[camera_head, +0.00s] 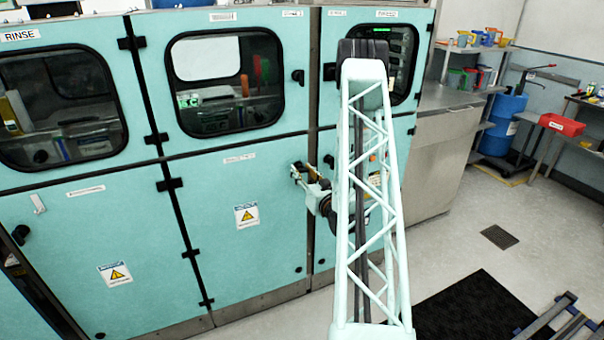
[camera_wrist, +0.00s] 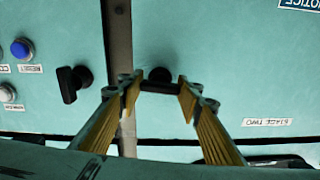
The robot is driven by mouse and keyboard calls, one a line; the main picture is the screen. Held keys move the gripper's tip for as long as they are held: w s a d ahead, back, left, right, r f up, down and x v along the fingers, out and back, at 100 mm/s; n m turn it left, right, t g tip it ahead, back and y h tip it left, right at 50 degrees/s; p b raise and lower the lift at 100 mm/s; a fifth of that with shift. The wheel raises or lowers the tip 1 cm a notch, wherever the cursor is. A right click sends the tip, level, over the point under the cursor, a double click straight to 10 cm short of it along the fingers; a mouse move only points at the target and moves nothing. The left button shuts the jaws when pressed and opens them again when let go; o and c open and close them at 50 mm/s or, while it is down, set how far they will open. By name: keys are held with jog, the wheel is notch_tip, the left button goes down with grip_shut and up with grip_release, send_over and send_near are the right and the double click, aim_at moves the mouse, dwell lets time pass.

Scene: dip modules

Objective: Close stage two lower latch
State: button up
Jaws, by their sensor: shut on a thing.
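In the wrist view, the black stage two lower latch (camera_wrist: 159,86) sits on the teal panel, beside the dark vertical seam. Its handle lies across the picture, at right angles to the seam. My gripper (camera_wrist: 158,91) has one yellow-ribbed finger at each end of the handle and is shut on it. An upside-down "STAGE TWO" label (camera_wrist: 268,122) is on the same panel. In the head view, my gripper (camera_head: 303,174) is at the upper right of the lower stage two panel (camera_head: 222,215). It hides the latch there.
A second black latch (camera_wrist: 72,83) stands upright left of the seam in the wrist view, close to my finger. A blue reset button (camera_wrist: 20,48) is farther left. In the head view, an upper latch (camera_head: 298,76) sits beside the window above. My arm covers part of the right cabinet.

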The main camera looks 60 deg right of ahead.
jog(key=m+b, duration=0.2)
jog(key=m, duration=0.2)
jog(key=shift+f, duration=0.1)
jog(key=m+b, duration=0.2)
jog(key=m, duration=0.2)
jog(key=m+b, duration=0.1)
jog(key=m, duration=0.3)
jog(key=shift+m, duration=2.4)
jog(key=o, duration=0.9)
jog(key=shift+s+a, duration=0.1)
jog(key=shift+v, duration=5.85)
